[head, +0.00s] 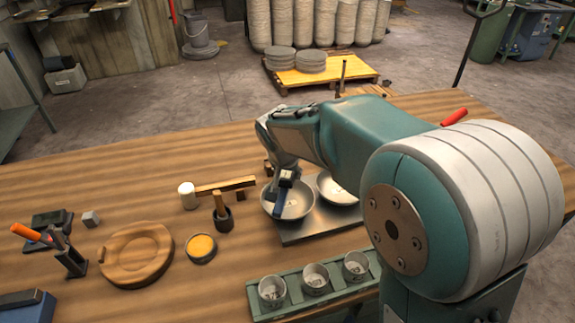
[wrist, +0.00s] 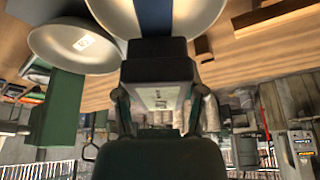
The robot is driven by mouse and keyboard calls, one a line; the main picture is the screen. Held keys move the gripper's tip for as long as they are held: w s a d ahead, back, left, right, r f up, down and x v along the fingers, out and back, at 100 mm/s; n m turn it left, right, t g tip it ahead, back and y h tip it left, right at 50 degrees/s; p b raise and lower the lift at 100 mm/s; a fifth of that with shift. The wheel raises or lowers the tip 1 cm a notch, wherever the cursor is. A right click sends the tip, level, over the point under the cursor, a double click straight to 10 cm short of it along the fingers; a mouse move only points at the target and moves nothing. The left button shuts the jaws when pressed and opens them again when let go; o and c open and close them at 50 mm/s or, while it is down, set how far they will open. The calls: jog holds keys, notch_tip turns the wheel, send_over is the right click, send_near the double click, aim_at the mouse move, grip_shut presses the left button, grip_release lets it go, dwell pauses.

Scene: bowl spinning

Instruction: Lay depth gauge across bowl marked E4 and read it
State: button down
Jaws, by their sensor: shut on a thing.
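My gripper (head: 283,177) reaches down over the left of two pale metal bowls (head: 298,208). It is shut on the depth gauge, whose blue part (head: 280,196) shows at this bowl's left side; whether it touches the rim is unclear. In the wrist view my gripper (wrist: 157,98) holds a dark body, and a blue bar (wrist: 154,16) runs from it over the nearer bowl (wrist: 112,12). The second bowl (head: 338,193) stands right beside the first, and shows in the wrist view (wrist: 55,48). Both bowls bear small labels, too small to read.
The bowls stand on a metal plate (head: 310,229). In front is a green rack (head: 322,300) with several small cups. To the left are a mortar (head: 222,219), a yellow-filled tin (head: 201,247), a white cylinder (head: 188,195) and a round wooden piece (head: 136,254). The table's back left is clear.

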jog(key=shift+f, duration=2.25)
jog(key=shift+f, duration=0.25)
jog(key=shift+c, duration=0.4)
grip_release()
jog(key=v, duration=1.2)
jog(key=shift+f, duration=0.1)
